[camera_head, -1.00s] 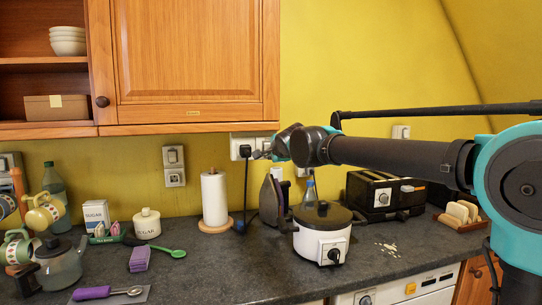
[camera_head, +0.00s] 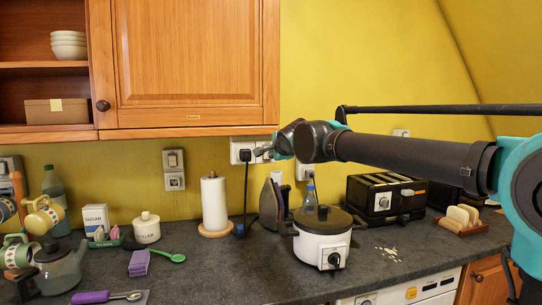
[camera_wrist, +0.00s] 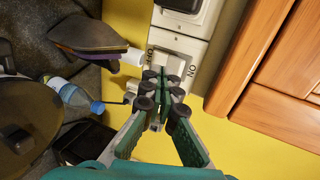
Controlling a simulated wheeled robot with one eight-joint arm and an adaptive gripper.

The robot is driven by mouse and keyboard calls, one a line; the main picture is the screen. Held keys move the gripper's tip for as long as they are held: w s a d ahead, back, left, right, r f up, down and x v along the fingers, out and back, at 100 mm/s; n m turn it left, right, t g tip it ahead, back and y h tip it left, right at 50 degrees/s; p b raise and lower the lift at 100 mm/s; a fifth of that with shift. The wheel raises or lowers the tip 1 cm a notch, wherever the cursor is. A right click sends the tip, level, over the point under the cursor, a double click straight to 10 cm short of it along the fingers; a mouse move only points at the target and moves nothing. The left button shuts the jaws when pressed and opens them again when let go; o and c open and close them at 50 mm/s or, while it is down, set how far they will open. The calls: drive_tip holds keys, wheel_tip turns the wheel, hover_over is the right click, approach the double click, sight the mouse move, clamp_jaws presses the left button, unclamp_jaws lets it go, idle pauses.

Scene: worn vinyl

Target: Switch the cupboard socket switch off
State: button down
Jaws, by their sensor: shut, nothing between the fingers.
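The white cupboard socket (camera_head: 236,145) sits on the yellow wall just under the wall cupboard, with a black plug and cord in its left part. In the wrist view, a white socket plate (camera_wrist: 176,44) with dark lettering at its sides lies just beyond my fingertips. My gripper (camera_head: 262,152) is at the right part of the socket in the head view. In the wrist view, my gripper (camera_wrist: 163,92) is shut and empty, its fingertips over the lower plate. They partly hide the switch, so I cannot tell its position or whether they touch it.
The wooden cupboard (camera_head: 190,60) hangs directly above the socket. An iron (camera_head: 269,205), a bottle (camera_head: 310,192), a white cooker (camera_head: 322,246) and a black toaster (camera_head: 385,196) stand below. A paper towel roll (camera_head: 214,205) is to the left.

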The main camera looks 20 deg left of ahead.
drive_tip(key=v, duration=0.9)
drive_tip(key=shift+s+d, duration=0.25)
drive_tip(key=shift+s, duration=0.05)
drive_tip(key=shift+r, duration=0.1)
drive_tip(key=d+f+n+g+h, duration=0.3)
drive_tip(key=d+f+n+h, duration=0.3)
drive_tip(key=d+f, duration=2.25)
drive_tip(key=s+d+f+n+g+h, duration=0.1)
drive_tip(key=s+d+f+n+g, duration=0.1)
drive_tip(key=s+d+f, duration=0.6)
drive_tip(key=s+d+f+n+g, duration=0.2)
drive_tip(key=s+d+f, duration=0.6)
drive_tip(key=s+f, duration=0.4)
drive_tip(key=shift+f+n+h, duration=0.35)
drive_tip(key=shift+n+h, duration=0.05)
drive_tip(key=shift+n, duration=0.2)
